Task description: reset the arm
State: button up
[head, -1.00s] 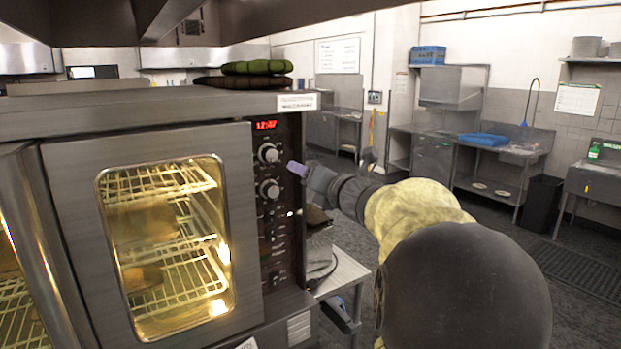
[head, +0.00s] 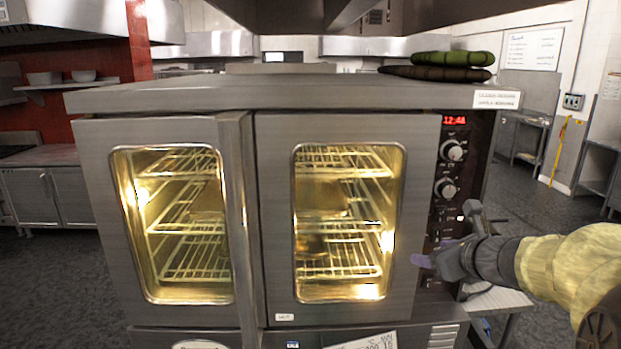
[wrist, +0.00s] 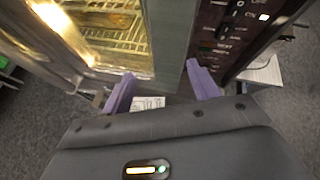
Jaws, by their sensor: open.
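My gripper (head: 424,260) is at the right in the head view, in front of the oven's lower right side near the control panel (head: 455,190). In the wrist view my gripper (wrist: 160,90) shows two purple fingers spread apart with nothing between them. My arm (head: 570,265), in a yellowish sleeve, reaches in from the right edge. The steel oven (head: 345,120) has two shut glass doors, lit inside, with wire racks. Whether the fingers touch the oven cannot be told.
Dark and green folded mitts (head: 440,65) lie on the oven top. A small steel table (head: 497,300) stands right of the oven. Bowls sit on a shelf (head: 75,85) at the left. Dark floor (head: 545,200) is open at the right and the left.

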jog(key=s+a+f+n+g+h, duration=0.1)
jog(key=s+a+f+n+g, duration=0.3)
jog(key=s+f+n, duration=0.5)
jog(key=s+a+f+n+g+h, duration=0.2)
jog(key=s+a+f+n+g, duration=0.3)
jog(key=n, duration=1.6)
jog(key=s+a+f, duration=0.1)
jog(key=s+f, duration=0.4)
jog(key=f, duration=0.2)
jog(key=shift+a+n, duration=0.15)
jog(key=shift+n, duration=0.25)
jog(key=shift+f, duration=0.1)
jog(key=shift+c, duration=0.2)
